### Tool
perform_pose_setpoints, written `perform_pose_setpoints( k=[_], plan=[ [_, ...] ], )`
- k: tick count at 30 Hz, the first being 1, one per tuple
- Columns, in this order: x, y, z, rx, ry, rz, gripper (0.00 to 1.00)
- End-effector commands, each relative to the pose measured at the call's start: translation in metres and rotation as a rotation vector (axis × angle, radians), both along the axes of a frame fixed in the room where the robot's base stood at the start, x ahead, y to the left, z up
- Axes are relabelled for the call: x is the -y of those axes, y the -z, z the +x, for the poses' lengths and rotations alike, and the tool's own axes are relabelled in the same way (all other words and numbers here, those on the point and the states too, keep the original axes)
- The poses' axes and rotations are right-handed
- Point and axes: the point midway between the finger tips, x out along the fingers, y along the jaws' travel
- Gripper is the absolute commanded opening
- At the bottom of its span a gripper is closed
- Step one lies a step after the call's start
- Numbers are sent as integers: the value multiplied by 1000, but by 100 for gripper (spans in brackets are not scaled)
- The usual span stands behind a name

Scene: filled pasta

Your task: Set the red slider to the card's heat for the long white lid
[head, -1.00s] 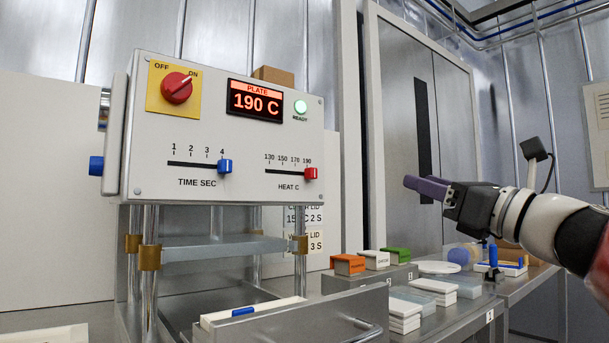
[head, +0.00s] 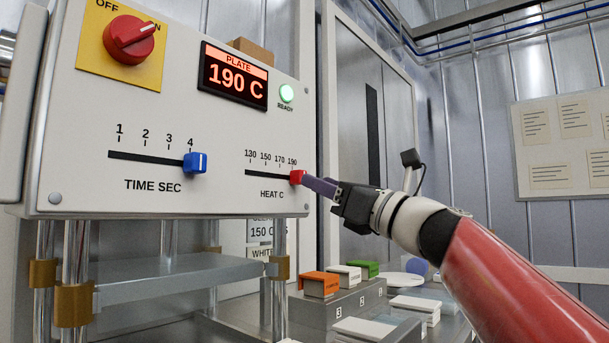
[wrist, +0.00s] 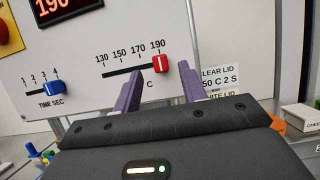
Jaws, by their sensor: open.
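The red slider (head: 297,177) sits at the 190 end of the HEAT C scale on the white control panel (head: 230,130). In the wrist view the red slider (wrist: 161,64) stands just beyond my open purple fingers, between their tips. My gripper (head: 318,186) points at the slider from the right; whether it touches cannot be told. The plate display (head: 237,78) reads 190 C and the READY lamp is green.
The blue time slider (head: 196,163) is at 4. A red knob (head: 129,37) is at upper left. Below stand a metal plate on posts (head: 165,275), orange, white and green blocks (head: 363,269), and stacked white lids (head: 415,305).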

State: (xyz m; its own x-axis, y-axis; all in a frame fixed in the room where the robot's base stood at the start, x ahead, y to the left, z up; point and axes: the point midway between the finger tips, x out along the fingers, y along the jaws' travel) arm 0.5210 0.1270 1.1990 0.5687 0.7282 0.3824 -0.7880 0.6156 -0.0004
Motion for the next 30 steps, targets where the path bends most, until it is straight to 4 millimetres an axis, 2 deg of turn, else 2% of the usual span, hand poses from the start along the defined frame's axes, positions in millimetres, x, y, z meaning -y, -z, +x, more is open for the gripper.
perform_pose_setpoints(
  k=[3, 7, 18, 27, 30],
  plan=[
    [-15, -9, 11, 0, -3, 1, 42],
    [-24, -14, 19, -1, 0, 1, 42],
    [-29, -15, 22, 1, 0, 1, 42],
    [-29, -15, 22, 1, 0, 1, 3],
    [-29, -15, 22, 1, 0, 1, 0]
  ],
)
